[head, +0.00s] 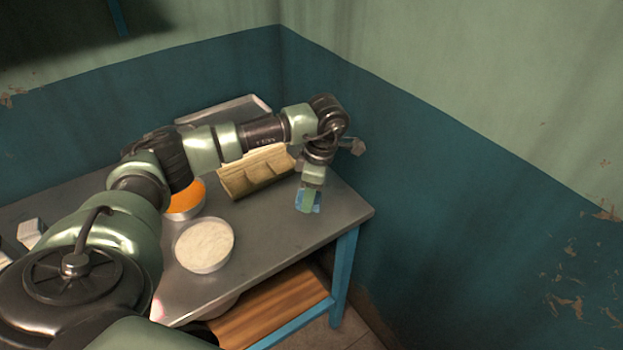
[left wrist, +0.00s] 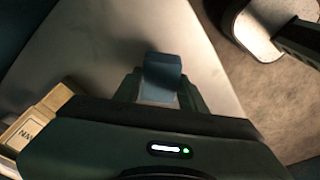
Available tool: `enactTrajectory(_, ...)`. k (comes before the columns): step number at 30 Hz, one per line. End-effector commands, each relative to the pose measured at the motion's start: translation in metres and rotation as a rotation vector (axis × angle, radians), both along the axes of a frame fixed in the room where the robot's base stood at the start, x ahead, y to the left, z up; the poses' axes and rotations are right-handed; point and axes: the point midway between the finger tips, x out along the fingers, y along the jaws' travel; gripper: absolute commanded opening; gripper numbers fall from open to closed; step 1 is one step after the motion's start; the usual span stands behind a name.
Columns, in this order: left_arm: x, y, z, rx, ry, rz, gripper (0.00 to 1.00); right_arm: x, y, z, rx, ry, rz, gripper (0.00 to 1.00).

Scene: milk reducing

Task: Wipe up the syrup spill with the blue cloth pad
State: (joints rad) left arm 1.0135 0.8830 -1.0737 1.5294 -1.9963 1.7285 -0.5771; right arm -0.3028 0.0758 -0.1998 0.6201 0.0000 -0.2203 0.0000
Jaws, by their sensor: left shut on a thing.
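The blue cloth pad (head: 315,204) is at the right end of the grey metal table (head: 262,222). My left gripper (head: 309,199) is shut on it, pointing down over the table top. In the left wrist view the pad (left wrist: 163,72) sits between the two fingers (left wrist: 160,98). I cannot tell whether the pad touches the table. I can make out no syrup spill in either view; the area under the pad and gripper is hidden. My right gripper is not in view.
A tan compartment box (head: 240,182) stands left of the gripper; it also shows in the left wrist view (left wrist: 38,120). A bowl of white contents (head: 205,246), a bowl of orange contents (head: 186,201) and a metal tray (head: 225,110) are farther left. The table's right edge is close.

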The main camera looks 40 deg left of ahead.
Motion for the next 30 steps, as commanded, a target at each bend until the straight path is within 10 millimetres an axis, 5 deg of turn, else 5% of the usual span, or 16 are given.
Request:
enactTrajectory(12,0.000,0.004,0.037,0.000,-0.001,0.008,0.03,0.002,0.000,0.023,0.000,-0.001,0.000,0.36)
enactTrajectory(30,0.000,0.004,0.037,0.000,0.000,0.009,0.03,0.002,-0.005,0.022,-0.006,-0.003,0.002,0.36)
